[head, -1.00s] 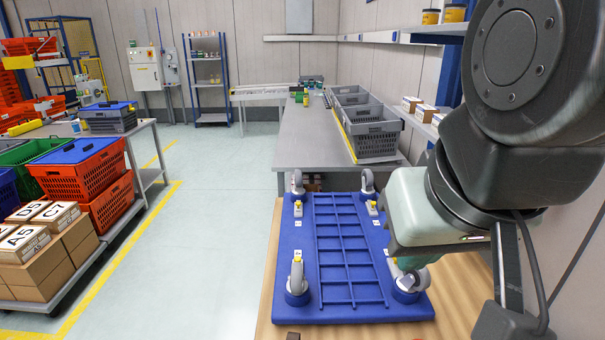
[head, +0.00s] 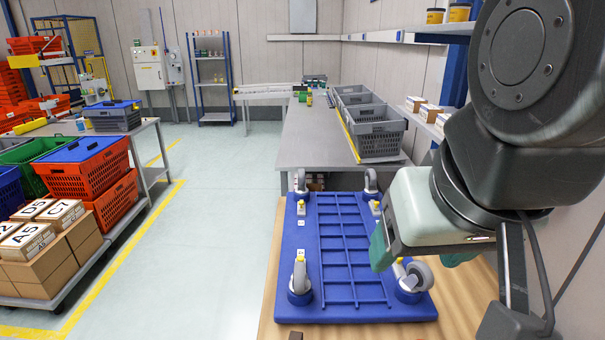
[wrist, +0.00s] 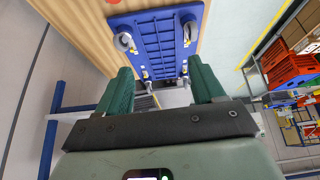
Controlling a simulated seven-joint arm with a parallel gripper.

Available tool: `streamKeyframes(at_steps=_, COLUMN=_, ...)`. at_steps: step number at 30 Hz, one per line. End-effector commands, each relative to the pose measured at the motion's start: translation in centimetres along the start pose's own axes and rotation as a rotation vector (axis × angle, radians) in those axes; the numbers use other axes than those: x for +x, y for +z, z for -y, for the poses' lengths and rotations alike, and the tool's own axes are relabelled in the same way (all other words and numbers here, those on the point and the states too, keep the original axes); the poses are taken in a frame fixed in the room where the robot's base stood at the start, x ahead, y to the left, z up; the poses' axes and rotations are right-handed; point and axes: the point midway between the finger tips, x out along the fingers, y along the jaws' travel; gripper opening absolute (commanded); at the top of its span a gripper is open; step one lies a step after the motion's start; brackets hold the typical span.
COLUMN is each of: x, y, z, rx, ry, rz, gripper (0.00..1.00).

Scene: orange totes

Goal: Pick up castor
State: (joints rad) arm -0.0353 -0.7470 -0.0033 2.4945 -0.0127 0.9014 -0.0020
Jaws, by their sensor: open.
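A blue platform (head: 291,240) lies on the wooden bench, with a grey-wheeled castor in a round blue socket at each corner. The castors are at near left (head: 299,278), near right (head: 413,279), far left (head: 301,184) and far right (head: 371,182). My gripper (head: 415,258) is open over the platform's right side, by the near right castor and apart from the far ones. In the wrist view my gripper (wrist: 163,75) has two green fingers spread apart with nothing held between them. Two castors (wrist: 125,43) and (wrist: 188,32) show beyond the fingers.
A grey table (head: 310,145) with grey crates (head: 375,143) stands beyond the platform. A shelf with small boxes (head: 415,104) is along the right wall. A cart with cartons (head: 45,262) and red crates (head: 85,175) stands left. The floor between is clear.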

Motion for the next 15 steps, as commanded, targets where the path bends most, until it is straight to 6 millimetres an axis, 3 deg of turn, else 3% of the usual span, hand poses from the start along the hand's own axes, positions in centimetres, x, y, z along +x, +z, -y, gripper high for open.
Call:
streamKeyframes(at_steps=5, x=0.2, y=-0.1, z=0.1, rx=0.001, ry=-0.004, rz=0.007, gripper=0.68)
streamKeyframes(at_steps=8, x=1.4, y=-0.8, z=0.6, rx=0.009, ry=-0.022, rz=0.036, gripper=0.68)
streamKeyframes(at_steps=11, x=3.6, y=-2.0, z=1.7, rx=0.028, ry=-0.053, rz=0.091, gripper=0.68)
streamKeyframes(at_steps=15, x=8.2, y=-3.5, z=4.0, rx=0.067, ry=-0.085, rz=0.189, gripper=0.68)
